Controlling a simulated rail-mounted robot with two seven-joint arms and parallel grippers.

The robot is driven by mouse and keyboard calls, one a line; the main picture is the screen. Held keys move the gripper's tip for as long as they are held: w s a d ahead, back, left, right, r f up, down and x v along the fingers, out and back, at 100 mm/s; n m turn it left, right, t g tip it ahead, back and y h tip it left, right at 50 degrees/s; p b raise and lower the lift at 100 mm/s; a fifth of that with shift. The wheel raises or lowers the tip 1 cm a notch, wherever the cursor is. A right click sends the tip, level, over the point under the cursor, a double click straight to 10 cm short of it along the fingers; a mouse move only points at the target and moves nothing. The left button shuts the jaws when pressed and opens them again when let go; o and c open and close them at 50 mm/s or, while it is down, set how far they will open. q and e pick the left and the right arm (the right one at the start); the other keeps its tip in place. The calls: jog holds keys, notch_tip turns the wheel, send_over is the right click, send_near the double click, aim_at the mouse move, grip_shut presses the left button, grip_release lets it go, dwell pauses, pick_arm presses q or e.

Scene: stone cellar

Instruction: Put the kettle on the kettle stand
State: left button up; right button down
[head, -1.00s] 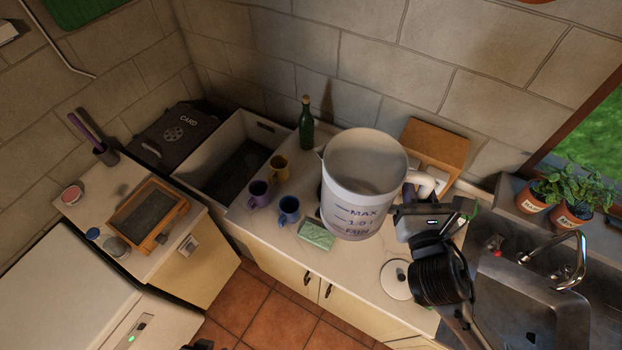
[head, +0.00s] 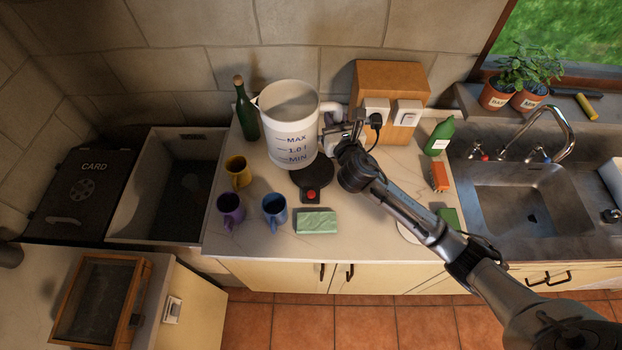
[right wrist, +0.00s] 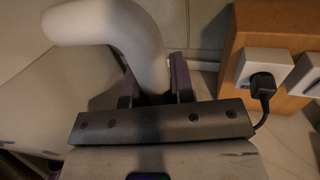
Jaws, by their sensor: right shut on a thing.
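The kettle (head: 290,124) is a white open-topped jug marked MAX, 1.0 l and MIN. It looks upright near the wall, with its spout to the left and handle to the right. My right gripper (head: 335,127) is shut on the kettle handle, which also shows in the right wrist view (right wrist: 110,25). The kettle stand (head: 318,176) is a black disc with a red switch on the counter. The kettle's base overlaps the far left part of the stand; I cannot tell whether they touch. My left gripper is not in view.
A green bottle (head: 246,112) stands close left of the kettle. A wooden block with sockets (head: 388,90) is to the right, behind my gripper. Yellow (head: 238,171), purple (head: 230,207) and blue (head: 274,209) mugs and a green sponge (head: 317,222) are in front. A sink (head: 530,205) lies right.

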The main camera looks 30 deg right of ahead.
pick_arm(q)
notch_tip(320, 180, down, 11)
jog(key=b, duration=0.9)
pick_arm(e)
jog(key=w+d+f, duration=0.2)
jog(key=d+f, duration=0.2)
jog(key=f, duration=0.6)
jog(key=w+d+f+m+h, duration=0.1)
jog(key=d+f, duration=0.3)
jog(key=f, duration=0.7)
jog(key=shift+w+d+g, duration=0.15)
jog(key=shift+w+g, duration=0.15)
jog(key=shift+w, duration=0.05)
pick_arm(q)
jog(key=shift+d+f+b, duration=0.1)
jog(key=shift+b, duration=0.2)
pick_arm(e)
jog(key=shift+f, duration=0.15)
jog(key=c, duration=1)
grip_release()
jog(key=shift+f, duration=0.1)
